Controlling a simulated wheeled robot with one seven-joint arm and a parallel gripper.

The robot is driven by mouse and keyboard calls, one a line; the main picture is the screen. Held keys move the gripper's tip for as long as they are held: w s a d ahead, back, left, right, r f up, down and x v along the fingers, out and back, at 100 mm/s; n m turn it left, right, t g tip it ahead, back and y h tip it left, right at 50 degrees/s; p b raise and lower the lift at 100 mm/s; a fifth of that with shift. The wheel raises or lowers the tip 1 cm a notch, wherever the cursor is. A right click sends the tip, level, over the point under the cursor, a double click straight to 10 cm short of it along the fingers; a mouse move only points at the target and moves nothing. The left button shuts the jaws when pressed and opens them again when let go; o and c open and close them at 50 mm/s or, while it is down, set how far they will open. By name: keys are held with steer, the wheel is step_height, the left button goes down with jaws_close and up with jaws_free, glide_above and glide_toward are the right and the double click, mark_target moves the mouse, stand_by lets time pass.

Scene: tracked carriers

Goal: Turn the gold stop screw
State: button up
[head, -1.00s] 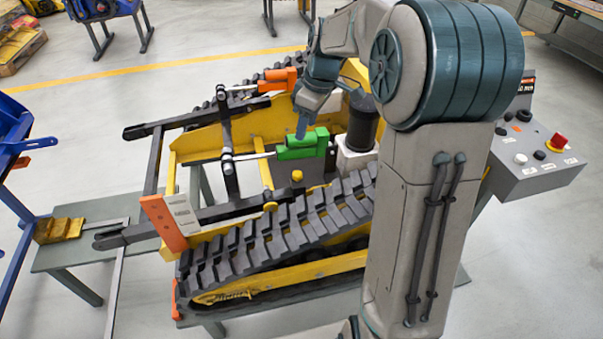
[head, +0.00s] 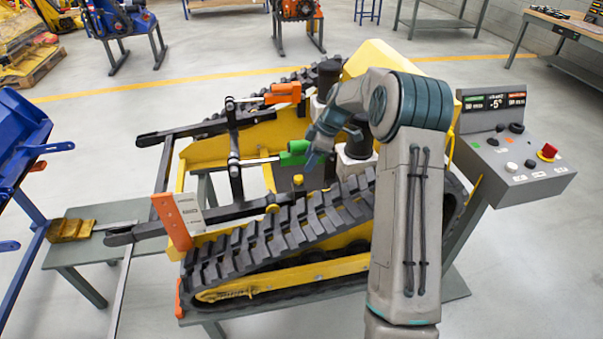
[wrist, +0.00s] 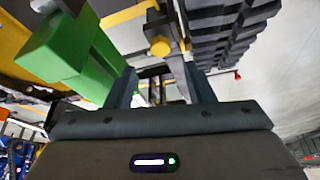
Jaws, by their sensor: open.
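A small gold screw head (head: 298,180) stands on the tracked carrier just below the green cylinder (head: 292,154). In the wrist view a gold hexagonal head (wrist: 160,46) shows beyond my fingertips, a little above the gap between them; I take it for the stop screw. My gripper (head: 312,162) is beside the right end of the green cylinder, above and right of the screw in the head view. In the wrist view its two fingers (wrist: 163,86) are apart with nothing between them. Whether it touches the cylinder I cannot tell.
The green cylinder also fills the left of the wrist view (wrist: 75,50), close to my left finger. The black track (head: 300,230) runs along the near side. An orange cylinder (head: 283,93) lies behind. A control box (head: 515,160) stands at the right.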

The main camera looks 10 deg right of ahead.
mark_target(299, 177)
steer(key=p+x, duration=0.1)
steer(key=x, duration=0.6)
steer(key=shift+a, duration=0.1)
steer(key=shift+f, duration=0.1)
steer(key=c, duration=1)
